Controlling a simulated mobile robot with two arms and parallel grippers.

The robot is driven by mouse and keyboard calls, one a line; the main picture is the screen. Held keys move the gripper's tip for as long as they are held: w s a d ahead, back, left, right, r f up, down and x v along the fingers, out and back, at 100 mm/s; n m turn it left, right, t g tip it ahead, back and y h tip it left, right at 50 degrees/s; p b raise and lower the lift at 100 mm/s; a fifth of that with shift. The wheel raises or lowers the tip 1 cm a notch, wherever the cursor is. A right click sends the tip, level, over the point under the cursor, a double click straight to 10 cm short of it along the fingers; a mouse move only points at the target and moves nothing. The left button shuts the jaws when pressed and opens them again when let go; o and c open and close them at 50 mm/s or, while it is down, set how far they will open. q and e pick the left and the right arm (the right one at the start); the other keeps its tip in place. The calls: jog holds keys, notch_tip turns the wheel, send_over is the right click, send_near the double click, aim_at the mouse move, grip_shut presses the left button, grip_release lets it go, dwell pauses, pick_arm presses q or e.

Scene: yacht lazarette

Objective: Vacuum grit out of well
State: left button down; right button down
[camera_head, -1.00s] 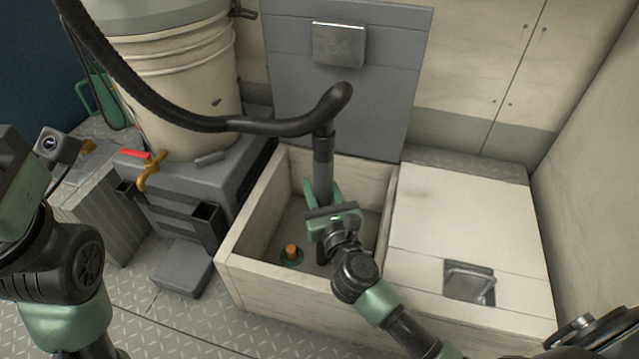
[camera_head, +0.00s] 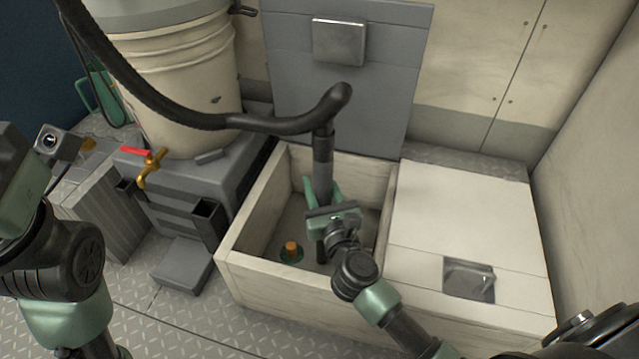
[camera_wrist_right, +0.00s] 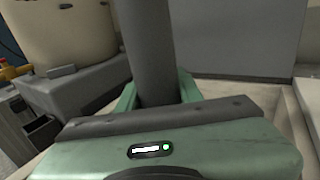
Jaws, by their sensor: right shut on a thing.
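The open well (camera_head: 248,232) is a pale wooden box sunk beside the closed white hatch. Inside it, on the dark floor, stands an orange-topped fitting (camera_head: 291,248) with a green base. The vacuum wand (camera_head: 323,165) is a dark upright tube joined to a black hose (camera_head: 200,122). My right gripper (camera_head: 324,196) is shut around the wand over the well; the wand also shows between its fingers in the right wrist view (camera_wrist_right: 148,50). The wand's lower end reaches down into the well, partly hidden by my gripper. Grit is too small to make out. My left arm is at the left edge; its fingertips are not visible.
A cream bucket (camera_head: 190,95) stands on a grey base (camera_head: 175,190) with a brass tap (camera_head: 151,168). A grey lid panel (camera_head: 375,100) stands upright behind the well. The white hatch (camera_head: 455,215) with a recessed latch lies to the right.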

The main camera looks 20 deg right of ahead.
dwell(0.7)
jog(key=shift+s+d+r+p, duration=0.15)
jog(key=shift+s+d+p, duration=0.2)
jog(key=shift+s+d, duration=0.7)
jog(key=shift+w, duration=0.1)
jog(key=shift+d, duration=0.15)
dwell(0.5)
jog(key=d, duration=0.1)
jog(key=s+d, duration=0.1)
jog(key=d, duration=0.1)
jog(key=shift+s+p, duration=0.3)
jog(key=shift+p, duration=0.05)
dwell(0.4)
dwell(0.4)
jog(key=shift+s, duration=0.1)
dwell(0.5)
